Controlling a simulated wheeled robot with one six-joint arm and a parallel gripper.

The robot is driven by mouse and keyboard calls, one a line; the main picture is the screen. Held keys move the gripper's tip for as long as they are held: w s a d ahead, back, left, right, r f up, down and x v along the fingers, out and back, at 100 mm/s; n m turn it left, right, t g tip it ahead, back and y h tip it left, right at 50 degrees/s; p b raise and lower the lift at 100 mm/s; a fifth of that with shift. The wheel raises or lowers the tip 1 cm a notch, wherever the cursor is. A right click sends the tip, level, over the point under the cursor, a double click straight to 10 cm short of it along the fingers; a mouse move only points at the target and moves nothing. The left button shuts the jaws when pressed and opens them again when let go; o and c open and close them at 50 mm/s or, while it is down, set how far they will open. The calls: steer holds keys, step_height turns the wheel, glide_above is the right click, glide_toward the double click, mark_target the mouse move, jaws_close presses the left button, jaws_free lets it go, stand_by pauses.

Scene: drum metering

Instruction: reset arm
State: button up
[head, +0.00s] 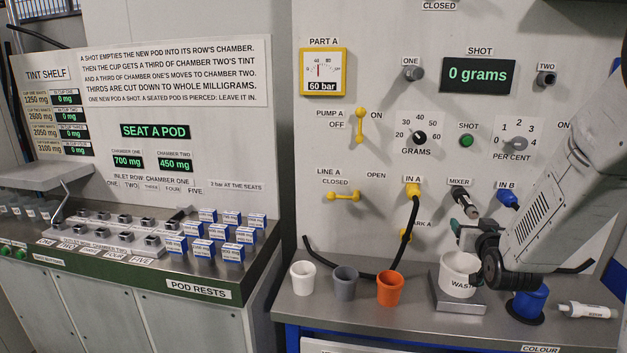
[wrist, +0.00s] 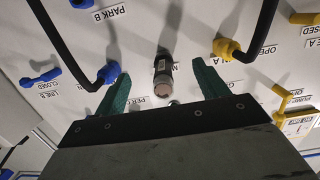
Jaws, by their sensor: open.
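My arm (head: 570,190) reaches in from the right in the head view. My gripper (head: 466,230) is in front of the panel, just below the mixer nozzle (head: 461,199) and above the white WASTE cup (head: 460,270). In the wrist view my gripper (wrist: 161,85) shows two green fingers spread apart, with nothing held between them. The mixer nozzle (wrist: 163,76) appears in the gap between the fingers there. The arm hides part of the panel's right side and part of the WASTE cup.
White (head: 303,278), grey (head: 345,283) and orange (head: 390,289) cups stand on the bench. A blue cup (head: 528,302) and a white tube (head: 588,311) are at right. A black hose (head: 413,230) hangs from IN A. Several pods (head: 204,248) sit on the left counter.

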steer(key=s+f+g, duration=0.1)
steer(key=f, duration=0.1)
steer(key=s+f+g, duration=0.1)
steer(key=f, duration=0.1)
steer(key=f+g, duration=0.2)
steer(key=shift+s+a+f+y, duration=0.15)
steer(key=shift+s+a+y, duration=0.1)
steer(key=shift+s+y, duration=0.15)
steer(key=s+a+r+n+g+y, duration=0.1)
steer(key=s+a+g+y, duration=0.1)
steer(key=s+a+g, duration=0.6)
steer(key=s+a+r+g+y, duration=0.1)
steer(key=s+a+r+g, duration=0.15)
steer(key=s, duration=0.85)
steer(key=s+a+r+n, duration=0.1)
steer(key=s+a+r, duration=0.3)
steer(key=s, duration=0.3)
steer(key=s+a+r+n, duration=0.1)
steer(key=s+a+r, duration=0.3)
steer(key=s, duration=0.3)
steer(key=shift+s+r+y, duration=0.15)
steer(key=shift+r+y, duration=0.25)
